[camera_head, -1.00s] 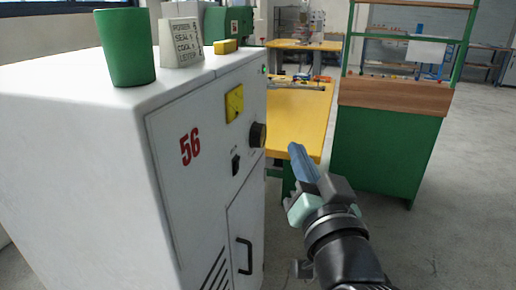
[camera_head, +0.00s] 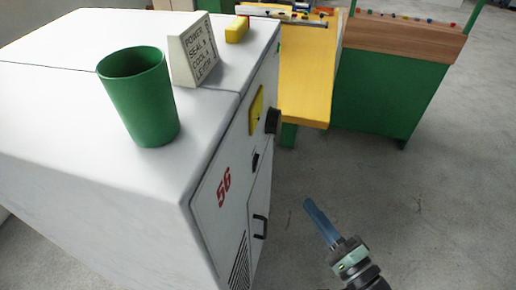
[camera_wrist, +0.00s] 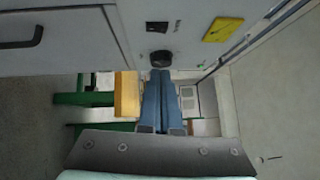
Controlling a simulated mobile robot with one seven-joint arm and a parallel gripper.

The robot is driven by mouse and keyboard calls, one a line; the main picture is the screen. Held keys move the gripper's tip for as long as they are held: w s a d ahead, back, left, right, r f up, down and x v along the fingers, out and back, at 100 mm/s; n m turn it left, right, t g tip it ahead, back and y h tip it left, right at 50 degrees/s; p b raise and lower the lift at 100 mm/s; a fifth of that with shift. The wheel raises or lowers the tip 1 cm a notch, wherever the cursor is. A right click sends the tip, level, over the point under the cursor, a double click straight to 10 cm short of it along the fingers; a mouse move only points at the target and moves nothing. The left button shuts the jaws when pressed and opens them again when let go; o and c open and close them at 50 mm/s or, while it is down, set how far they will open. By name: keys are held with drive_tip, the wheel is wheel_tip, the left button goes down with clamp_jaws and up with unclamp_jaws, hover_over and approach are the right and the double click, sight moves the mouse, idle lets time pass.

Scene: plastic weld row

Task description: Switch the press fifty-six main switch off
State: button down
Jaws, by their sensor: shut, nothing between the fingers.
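The white press cabinet (camera_head: 205,215) bears a red 56 on its front. A small black switch (camera_head: 255,162) sits on that front, below a round black knob (camera_head: 274,121) and a yellow dial plate (camera_head: 257,110). The wrist view also shows the switch (camera_wrist: 157,27), the knob (camera_wrist: 161,58) and the yellow plate (camera_wrist: 222,29). I cannot read the switch's position. My gripper (camera_head: 307,203) is shut and empty, in front of the cabinet and apart from it in the head view. In the wrist view its blue fingers (camera_wrist: 162,75) point toward the knob; the gap is unclear.
On the cabinet top stand a green cup (camera_head: 140,100), a lettered sign (camera_head: 194,50) and a yellow block (camera_head: 237,29). A door handle (camera_head: 261,226) juts from the front. A yellow table (camera_head: 305,85) and a green bench (camera_head: 385,95) stand behind. Floor at right is clear.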

sight(257, 163)
drive_tip(key=shift+s+d, duration=0.1)
drive_tip(key=s+a+p+x, duration=0.1)
drive_tip(key=a+x, duration=0.1)
drive_tip(key=x, duration=1)
drive_tip(key=shift+a+r+p, duration=0.25)
drive_tip(key=shift+a+p, duration=0.1)
drive_tip(key=shift+a, duration=0.15)
drive_tip(key=shift+w, duration=0.1)
